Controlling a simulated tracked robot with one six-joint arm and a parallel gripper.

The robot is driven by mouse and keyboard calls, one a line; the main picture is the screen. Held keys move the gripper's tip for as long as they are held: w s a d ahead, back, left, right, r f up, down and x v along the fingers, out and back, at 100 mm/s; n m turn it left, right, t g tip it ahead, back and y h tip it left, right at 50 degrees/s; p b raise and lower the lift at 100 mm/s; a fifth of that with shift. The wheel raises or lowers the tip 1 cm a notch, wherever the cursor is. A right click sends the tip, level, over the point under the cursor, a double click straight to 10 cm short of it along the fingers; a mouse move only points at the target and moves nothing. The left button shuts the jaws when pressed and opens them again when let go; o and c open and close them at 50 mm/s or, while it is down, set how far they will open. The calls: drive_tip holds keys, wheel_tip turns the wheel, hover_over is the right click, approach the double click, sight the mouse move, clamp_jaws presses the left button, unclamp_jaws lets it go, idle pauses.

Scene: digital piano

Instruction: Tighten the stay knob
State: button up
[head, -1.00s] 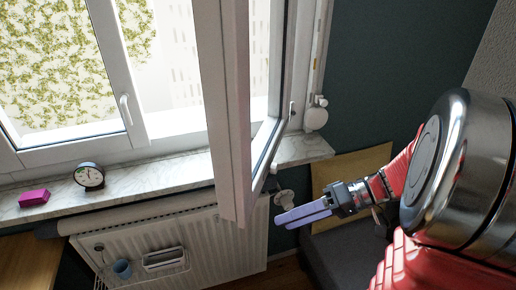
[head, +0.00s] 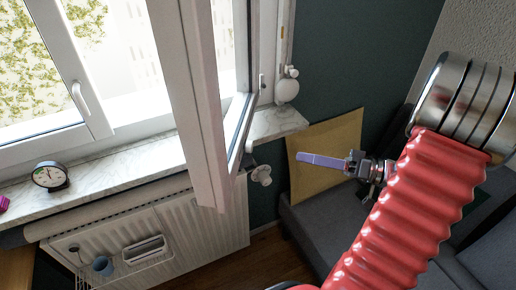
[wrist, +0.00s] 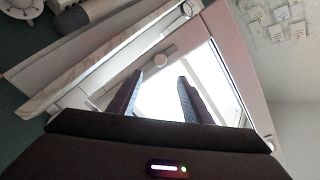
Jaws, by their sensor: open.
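A round white knob (head: 286,90) with a smaller white piece above it sits at the right side of the window frame, above the sill end. In the wrist view a pale round knob (wrist: 163,60) on a light bar shows between and beyond my fingers; it looks like the same one, but I cannot be sure. My gripper (head: 300,157) points left, below and right of the knob, in front of the tan board. Its fingers are lavender in the head view. In the wrist view my gripper (wrist: 158,85) is open, with two dark fingers apart and nothing between them.
The open window sash (head: 190,100) juts into the room left of my gripper. The marble sill (head: 130,165) carries a black clock (head: 50,175). A tan board (head: 335,135) leans behind a grey sofa (head: 320,225).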

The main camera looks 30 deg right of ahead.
sight(248, 147)
drive_tip(key=x, duration=1.3)
drive_tip(key=shift+w+a, duration=0.25)
drive_tip(key=shift+a, duration=0.1)
drive_tip(key=shift+c, duration=0.3)
drive_tip(key=c, duration=1)
